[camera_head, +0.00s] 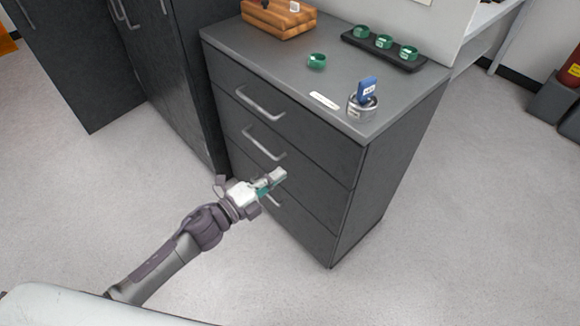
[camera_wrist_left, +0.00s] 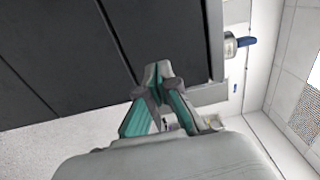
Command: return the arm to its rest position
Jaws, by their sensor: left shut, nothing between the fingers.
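My left gripper (camera_head: 272,181) is in front of the dark drawer cabinet (camera_head: 355,190), near the lower drawer handle in the picture. Its fingers are together and hold nothing. In the left wrist view the gripper (camera_wrist_left: 158,72) also shows with its fingertips meeting, and the dark cabinet (camera_wrist_left: 80,60) fills much of the upper left. I cannot tell the exact gap between the gripper and the drawer front. My right gripper is not in view.
Dark lockers (camera_head: 160,80) stand left. Pale floor (camera_head: 90,190) is clear.

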